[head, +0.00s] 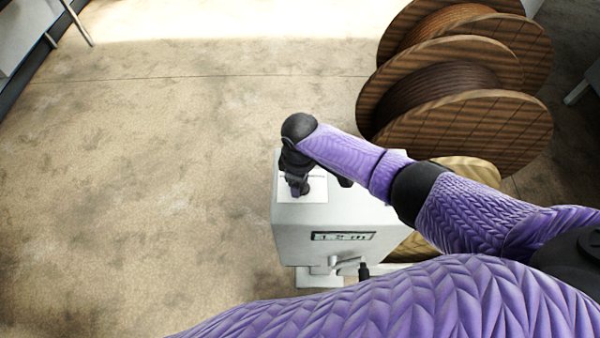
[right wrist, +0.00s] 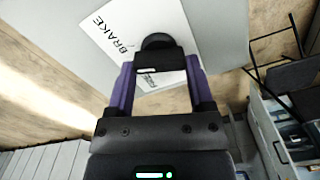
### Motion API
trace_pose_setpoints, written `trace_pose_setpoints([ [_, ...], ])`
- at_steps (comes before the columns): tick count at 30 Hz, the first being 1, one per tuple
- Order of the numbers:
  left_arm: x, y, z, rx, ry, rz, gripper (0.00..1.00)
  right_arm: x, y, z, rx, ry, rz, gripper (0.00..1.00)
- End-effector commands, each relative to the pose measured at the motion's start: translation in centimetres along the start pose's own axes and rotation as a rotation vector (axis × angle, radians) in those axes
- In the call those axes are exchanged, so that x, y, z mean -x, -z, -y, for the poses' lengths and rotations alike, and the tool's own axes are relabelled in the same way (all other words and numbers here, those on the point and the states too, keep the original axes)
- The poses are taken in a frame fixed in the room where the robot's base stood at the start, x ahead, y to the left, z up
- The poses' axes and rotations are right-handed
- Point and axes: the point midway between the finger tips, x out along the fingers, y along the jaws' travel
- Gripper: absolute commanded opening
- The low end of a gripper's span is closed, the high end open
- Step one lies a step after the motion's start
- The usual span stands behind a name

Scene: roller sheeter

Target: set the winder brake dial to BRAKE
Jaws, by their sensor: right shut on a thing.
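The winder brake dial is a black knob (right wrist: 158,42) on a white label plate (right wrist: 112,25) marked BRAKE, seen in the right wrist view. In the head view my right gripper (head: 298,188) points down at the plate (head: 316,187) on top of the pale grey cabinet (head: 300,230), and the arm hides the knob. Which way the dial points I cannot tell. My left gripper is not in view.
Large wooden cable reels (head: 470,130) stand behind and right of the cabinet. The cabinet's front has a small display (head: 343,237) and a lever below it. Concrete floor (head: 150,180) to the left is clear.

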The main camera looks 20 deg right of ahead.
Motion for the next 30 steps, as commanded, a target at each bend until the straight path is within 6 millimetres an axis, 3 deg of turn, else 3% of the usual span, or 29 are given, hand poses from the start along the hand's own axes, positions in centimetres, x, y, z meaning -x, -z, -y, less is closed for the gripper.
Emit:
trace_pose_setpoints([
  [12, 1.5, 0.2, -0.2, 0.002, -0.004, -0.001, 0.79, 0.1, 0.0, -0.1, -0.228, 0.001, -0.001, 0.09],
  [30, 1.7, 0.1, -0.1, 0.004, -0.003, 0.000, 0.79, 0.1, 0.1, -0.2, -0.285, -0.001, -0.003, 0.09],
])
